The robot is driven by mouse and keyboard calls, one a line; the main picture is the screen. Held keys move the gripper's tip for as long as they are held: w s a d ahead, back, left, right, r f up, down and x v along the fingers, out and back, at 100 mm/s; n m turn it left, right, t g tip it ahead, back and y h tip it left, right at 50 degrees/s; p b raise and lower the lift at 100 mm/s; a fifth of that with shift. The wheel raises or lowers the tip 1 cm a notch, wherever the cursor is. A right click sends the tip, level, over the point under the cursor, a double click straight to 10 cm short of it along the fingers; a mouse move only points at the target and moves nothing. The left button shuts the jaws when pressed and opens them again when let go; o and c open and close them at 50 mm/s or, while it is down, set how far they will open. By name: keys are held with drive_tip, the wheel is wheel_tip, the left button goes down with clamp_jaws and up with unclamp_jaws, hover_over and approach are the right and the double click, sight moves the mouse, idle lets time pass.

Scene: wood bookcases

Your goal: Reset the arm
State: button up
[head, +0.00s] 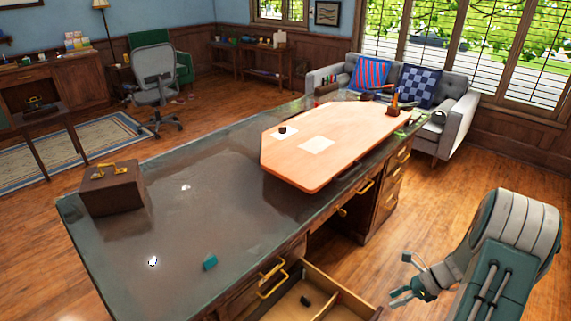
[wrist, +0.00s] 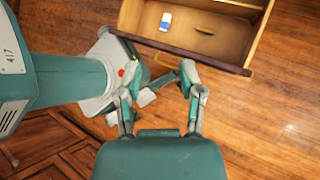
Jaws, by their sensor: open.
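My gripper (head: 403,279) is at the lower right of the head view, at the end of my bent arm (head: 510,235). It is beside the desk and to the right of an open drawer. In the wrist view my gripper (wrist: 160,78) has its two fingers spread apart with nothing between them. The open drawer (wrist: 195,42) is just beyond the fingertips in that view, and the wood floor shows below.
The open drawer (head: 345,298) juts out and has a small dark item (head: 305,300) inside. Floor (head: 420,215) right of the desk is clear.

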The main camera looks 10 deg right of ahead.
drive_tip(key=a+r+n+g+h, duration=0.1)
drive_tip(key=a+r+n+h, duration=0.2)
drive_tip(key=a+r+n, duration=0.55)
drive_tip(key=a+r+n+h, duration=0.2)
drive_tip(key=a+r+n, duration=0.25)
drive_tip(key=r, duration=0.65)
drive_tip(key=s+a+r+n+t+h, duration=0.4)
drive_tip(key=s+a+r+n, duration=0.6)
drive_tip(key=s+a+n, duration=0.1)
drive_tip(key=shift+s+r+n+t, duration=0.35)
drive_tip(key=shift+s+n, duration=0.15)
drive_tip(key=shift+n, duration=0.5)
